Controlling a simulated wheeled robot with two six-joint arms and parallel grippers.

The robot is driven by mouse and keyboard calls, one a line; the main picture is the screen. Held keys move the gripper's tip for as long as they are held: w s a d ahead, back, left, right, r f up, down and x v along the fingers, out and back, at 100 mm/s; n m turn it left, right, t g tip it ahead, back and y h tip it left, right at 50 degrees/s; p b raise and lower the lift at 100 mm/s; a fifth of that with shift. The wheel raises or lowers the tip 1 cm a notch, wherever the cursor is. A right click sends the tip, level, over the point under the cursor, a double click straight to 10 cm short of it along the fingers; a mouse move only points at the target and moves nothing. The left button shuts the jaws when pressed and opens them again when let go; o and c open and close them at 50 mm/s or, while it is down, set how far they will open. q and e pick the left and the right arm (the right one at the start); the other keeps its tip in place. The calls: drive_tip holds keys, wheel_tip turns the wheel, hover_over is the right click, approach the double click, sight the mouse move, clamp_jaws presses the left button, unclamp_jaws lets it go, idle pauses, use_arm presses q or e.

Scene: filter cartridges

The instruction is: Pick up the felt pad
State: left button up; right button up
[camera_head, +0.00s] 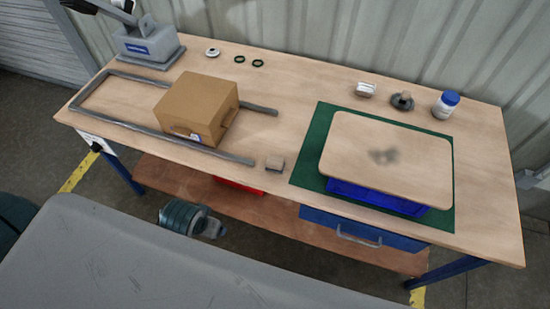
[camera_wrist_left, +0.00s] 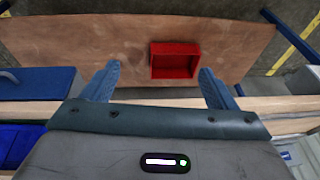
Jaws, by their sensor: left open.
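A small grey-brown square pad (camera_head: 275,162), which looks like the felt pad, lies near the front edge of the workbench (camera_head: 315,85) in the head view. It is between the grey rail frame and the green mat. The wrist view does not show it clearly. My left gripper (camera_wrist_left: 160,69) is open and empty in the left wrist view. Its fingers are apart in front of the bench, with the lower shelf and a red bin (camera_wrist_left: 175,60) behind them. Its fingertips are not clear in the head view. My right gripper is not in view.
A cardboard box (camera_head: 197,108) stands by the grey rails (camera_head: 215,151), left of the pad. A tan board (camera_head: 350,135) covers a blue bin (camera_head: 375,197) on the green mat (camera_head: 310,150), to the right. A white jar (camera_head: 445,105) and small parts stand at the back.

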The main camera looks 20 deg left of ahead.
use_arm(q)
wheel_tip(320, 180, up, 4)
drive_tip(key=w, duration=0.2)
drive_tip(key=n+g+h+p, duration=0.1)
drive_tip(key=g, duration=0.2)
approach(275, 160)
drive_tip(key=shift+a, duration=0.15)
drive_tip(key=shift+w+f, duration=0.15)
drive_tip(key=shift+w, duration=0.05)
wheel_tip(275, 160, down, 5)
drive_tip(key=shift+p, duration=0.9)
drive_tip(key=shift+f+p, duration=0.3)
drive_tip(key=f+p, duration=0.1)
drive_tip(key=f, duration=0.2)
drive_tip(key=shift+s+d+f+p, duration=0.15)
drive_tip(key=shift+s+d+p, duration=0.05)
drive_tip(key=shift+p, duration=0.15)
drive_tip(key=shift+f, duration=0.7)
drive_tip(key=c, duration=1.1)
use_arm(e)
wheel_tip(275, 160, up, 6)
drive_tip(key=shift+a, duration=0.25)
